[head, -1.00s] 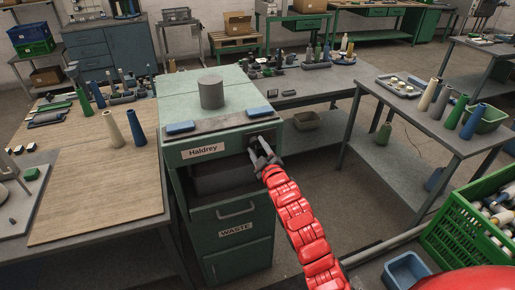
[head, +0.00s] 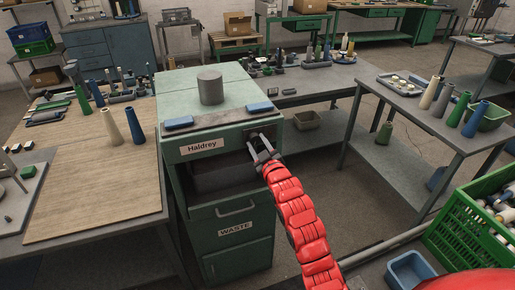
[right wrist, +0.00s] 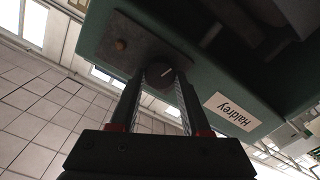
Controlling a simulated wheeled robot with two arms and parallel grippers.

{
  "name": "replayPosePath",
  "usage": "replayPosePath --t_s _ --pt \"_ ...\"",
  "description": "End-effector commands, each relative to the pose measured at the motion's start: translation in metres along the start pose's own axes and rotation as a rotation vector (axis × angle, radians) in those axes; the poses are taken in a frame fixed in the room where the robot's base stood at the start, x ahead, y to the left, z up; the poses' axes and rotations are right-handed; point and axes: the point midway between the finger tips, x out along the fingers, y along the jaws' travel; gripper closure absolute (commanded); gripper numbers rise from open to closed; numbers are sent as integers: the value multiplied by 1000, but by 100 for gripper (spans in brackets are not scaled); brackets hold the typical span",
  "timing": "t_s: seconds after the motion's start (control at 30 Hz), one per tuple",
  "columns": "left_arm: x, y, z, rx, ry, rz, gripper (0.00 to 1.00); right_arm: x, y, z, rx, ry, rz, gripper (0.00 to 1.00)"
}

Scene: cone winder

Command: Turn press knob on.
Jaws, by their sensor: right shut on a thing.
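The press (head: 190,160) is a green cabinet labelled "Haldrey", with a slot in its front and a grey cylinder (head: 210,90) on top. Its dark round knob (right wrist: 160,75) sits on a dark plate at the front panel's right side, with a pale pointer line slanting across it. My right gripper (head: 262,148) is at this plate, its two fingers shut on either side of the knob. In the head view the fingers mostly hide the knob. My left gripper is out of view.
Blue pads (head: 179,123) lie at the press's front top edge. A wooden-topped table (head: 95,190) stands on the left and a grey table with cones (head: 415,115) on the right. A green crate (head: 465,235) and a blue bin (head: 408,270) are near my right arm.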

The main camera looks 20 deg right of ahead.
Motion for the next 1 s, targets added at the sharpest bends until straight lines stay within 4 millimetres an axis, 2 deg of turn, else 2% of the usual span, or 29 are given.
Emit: replayPosePath --t_s 0.03,0.4,1.0 --pt "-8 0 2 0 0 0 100 0 -1 4 43 2 2 100" --pt "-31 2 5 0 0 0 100 0 -1 5 398 -4 0 100" --pt "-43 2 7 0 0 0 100 0 1 2 960 -2 1 100"
